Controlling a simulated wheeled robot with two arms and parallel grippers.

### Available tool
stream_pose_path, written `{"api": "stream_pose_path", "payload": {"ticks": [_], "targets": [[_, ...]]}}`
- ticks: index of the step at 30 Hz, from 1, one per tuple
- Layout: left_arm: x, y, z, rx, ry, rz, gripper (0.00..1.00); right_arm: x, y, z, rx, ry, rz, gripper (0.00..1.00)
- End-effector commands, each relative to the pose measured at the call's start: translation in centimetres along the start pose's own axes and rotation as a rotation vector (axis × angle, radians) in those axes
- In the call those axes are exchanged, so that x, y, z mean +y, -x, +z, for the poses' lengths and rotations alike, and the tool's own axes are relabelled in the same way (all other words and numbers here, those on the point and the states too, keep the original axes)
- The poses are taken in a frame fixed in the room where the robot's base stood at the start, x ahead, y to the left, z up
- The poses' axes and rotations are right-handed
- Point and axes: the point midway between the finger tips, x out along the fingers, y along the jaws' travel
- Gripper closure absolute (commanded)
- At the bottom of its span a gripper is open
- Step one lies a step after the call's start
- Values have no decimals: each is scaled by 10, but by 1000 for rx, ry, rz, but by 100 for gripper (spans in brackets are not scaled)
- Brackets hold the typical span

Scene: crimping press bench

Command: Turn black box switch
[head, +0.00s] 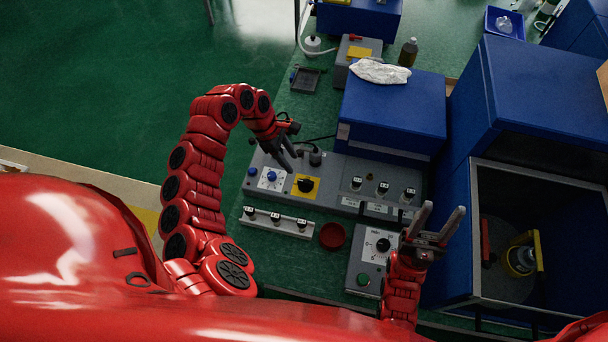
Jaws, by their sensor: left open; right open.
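A long grey control box (345,190) lies on the green bench. On it, a black rotary switch (306,185) sits on a yellow plate, and a white dial plate (271,178) with a blue knob is to its left. A smaller grey box (372,252) in front has a black knob (383,244) on a white scale and a green button (363,280). My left gripper (290,162) is open, pointing down above the long box, just behind the yellow plate; contact cannot be judged. My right gripper (440,220) is open and empty, pointing up, to the right of the smaller box.
A rail with several black connectors (276,220) and a red dish (332,235) lie in front of the long box. A blue box (392,112) stands behind it. A large open blue cabinet (535,150) stands close right of my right gripper.

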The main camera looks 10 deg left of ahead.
Motion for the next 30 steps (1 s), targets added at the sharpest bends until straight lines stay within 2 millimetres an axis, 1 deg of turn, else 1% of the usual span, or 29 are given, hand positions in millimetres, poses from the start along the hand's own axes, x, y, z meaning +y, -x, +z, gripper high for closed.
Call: {"api": "stream_pose_path", "payload": {"ticks": [1,9,12,15,20,28,30], "targets": [[-2,-11,1,0,3,-10,50,0,-4,-1,0,0,0,50],[-1,-72,2,-3,4,-5,50,1,-15,-2,0,0,0,50],[0,-88,1,-2,2,1,50,1,-15,-3,0,0,0,50],[0,-100,0,-2,3,-1,50,1,-16,-3,0,0,0,50],[0,-108,0,0,1,-1,50,1,-16,-3,0,0,0,50],[0,-109,0,1,0,0,50,1,-16,-3,0,0,0,50],[0,-109,0,1,0,0,63,1,-16,-3,0,0,0,50]]}}
